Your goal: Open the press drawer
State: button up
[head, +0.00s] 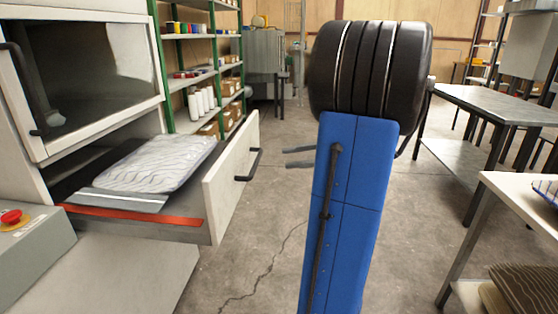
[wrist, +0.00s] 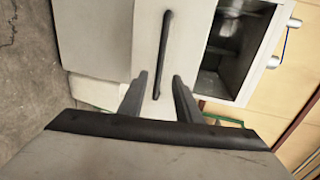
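The press drawer (head: 229,182) stands out from the press at the left of the head view, with its pale front panel facing right. Its dark bar handle (head: 250,165) is on that panel. The handle also shows in the wrist view (wrist: 165,45), running lengthwise, with its lower end between my fingers in the picture. My gripper (head: 286,158) is to the right of the handle, with a small gap between its fingertips and the handle. The two fingers are apart and empty, as the wrist view also shows (wrist: 159,80).
The press body with its dark window (head: 80,60) stands above the drawer. A red button (head: 11,217) is at the lower left. Green-framed shelves (head: 190,80) are behind. Tables (head: 490,102) stand at the right. The concrete floor between is clear.

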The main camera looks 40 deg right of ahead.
jog(key=v, duration=0.5)
jog(key=shift+s+d, duration=0.1)
jog(key=shift+d, duration=0.1)
dwell(0.5)
